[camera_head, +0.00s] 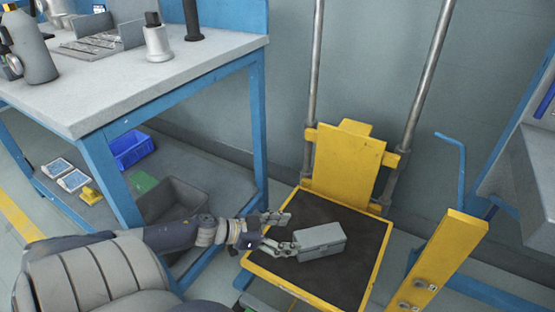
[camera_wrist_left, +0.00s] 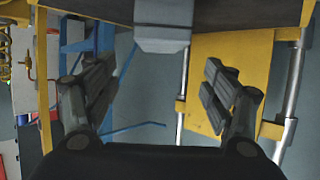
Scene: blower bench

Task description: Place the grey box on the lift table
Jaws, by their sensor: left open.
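The grey box (camera_head: 320,242) rests on the dark top of the yellow-framed lift table (camera_head: 354,279). My left gripper (camera_head: 288,233) is just left of the box, over the left side of the platform. Its two fingers are spread apart with nothing between them. In the left wrist view the open fingers (camera_wrist_left: 160,92) show at both sides, and the grey box (camera_wrist_left: 162,38) is at the top middle, outside the fingers. My right gripper is not in view.
The lift's yellow back plate (camera_head: 346,165) and two metal poles rise behind the platform. A yellow post (camera_head: 441,262) stands at right. A blue-framed bench (camera_head: 150,85) with bottles and tools is at left, with a blue bin (camera_head: 131,149) and a grey bin (camera_head: 170,203) beneath.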

